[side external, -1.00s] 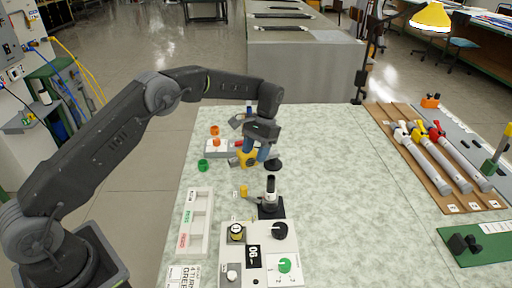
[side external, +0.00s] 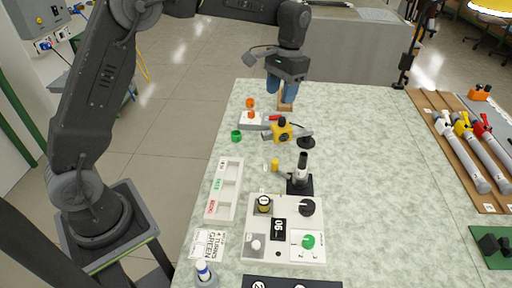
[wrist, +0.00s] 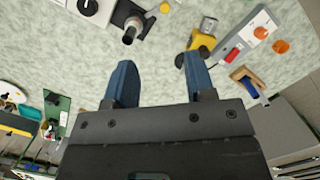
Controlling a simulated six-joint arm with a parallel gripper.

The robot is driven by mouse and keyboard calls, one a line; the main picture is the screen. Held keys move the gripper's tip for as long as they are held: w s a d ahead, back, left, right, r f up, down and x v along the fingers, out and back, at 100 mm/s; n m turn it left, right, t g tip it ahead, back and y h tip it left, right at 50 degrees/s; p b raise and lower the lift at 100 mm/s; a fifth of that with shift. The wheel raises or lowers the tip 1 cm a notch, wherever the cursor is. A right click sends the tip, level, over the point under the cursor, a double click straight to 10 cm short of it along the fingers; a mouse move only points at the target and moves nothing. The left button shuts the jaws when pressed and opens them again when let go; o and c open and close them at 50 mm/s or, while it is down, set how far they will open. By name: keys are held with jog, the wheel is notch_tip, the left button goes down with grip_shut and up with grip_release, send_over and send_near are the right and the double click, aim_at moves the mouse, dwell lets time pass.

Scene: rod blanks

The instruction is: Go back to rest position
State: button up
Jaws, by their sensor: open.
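My gripper (side external: 283,92) has blue fingers. It is raised over the far end of the speckled table, pointing down. In the wrist view my gripper (wrist: 158,66) has its fingers spread apart with nothing between them. A yellow-and-grey part (side external: 281,131) lies on the table nearer the camera than my fingers, apart from them; it shows in the wrist view (wrist: 202,42) beyond the right fingertip. A dark upright rod in a black stand (side external: 300,178) stands in front of it. A wooden piece (side external: 286,106) shows just below my fingers.
A control box (side external: 285,228) with dials and a white labelled tray (side external: 224,190) are at the front. Several capped rods (side external: 462,150) lie at right; the middle right is clear.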

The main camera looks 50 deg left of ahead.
jog(key=s+r+t, duration=0.4)
jog(key=s+r, duration=0.5)
jog(key=s, duration=0.4)
jog(key=s+d+f+t, duration=0.1)
jog(key=s+f+t, duration=0.2)
jog(key=s, duration=1.1)
jog(key=shift+s+f, duration=0.3)
jog(key=shift+s, duration=0.05)
